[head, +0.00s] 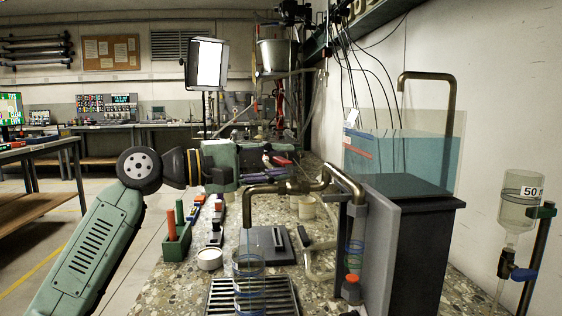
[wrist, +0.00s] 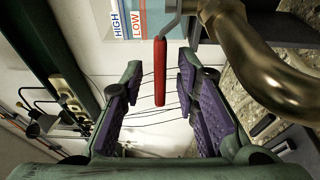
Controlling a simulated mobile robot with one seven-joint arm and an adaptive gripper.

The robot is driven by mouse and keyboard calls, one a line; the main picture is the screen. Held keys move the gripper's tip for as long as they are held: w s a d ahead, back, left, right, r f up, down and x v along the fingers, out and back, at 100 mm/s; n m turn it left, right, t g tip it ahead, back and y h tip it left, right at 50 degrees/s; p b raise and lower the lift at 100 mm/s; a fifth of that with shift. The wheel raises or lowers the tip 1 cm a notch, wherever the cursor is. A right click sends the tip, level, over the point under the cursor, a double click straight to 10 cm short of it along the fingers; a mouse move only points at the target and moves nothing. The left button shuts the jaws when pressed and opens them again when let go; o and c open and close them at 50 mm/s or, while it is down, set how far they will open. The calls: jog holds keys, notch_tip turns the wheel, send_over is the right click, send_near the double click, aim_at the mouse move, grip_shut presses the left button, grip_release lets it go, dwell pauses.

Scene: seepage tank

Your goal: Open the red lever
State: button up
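The red lever (wrist: 160,72) shows in the wrist view as a slim red handle on a grey metal rod, next to a bronze pipe (wrist: 255,55). My gripper (wrist: 159,88) is open, with one purple-padded finger on each side of the handle and a visible gap to both. In the head view, my gripper (head: 268,160) is above the bronze pipe, and a small red part of the lever (head: 281,160) shows at its fingers. How deep the handle sits between the fingers I cannot tell.
Below my gripper, the speckled bench (head: 185,285) holds a clear cylinder (head: 249,290), a drain grate (head: 285,296) and a small scale (head: 268,245). A bottle (head: 520,205) is at far right.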

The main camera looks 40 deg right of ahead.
jog(key=v, duration=1.1)
jog(key=shift+a, duration=0.25)
jog(key=shift+w, duration=0.1)
jog(key=shift+c, duration=0.2)
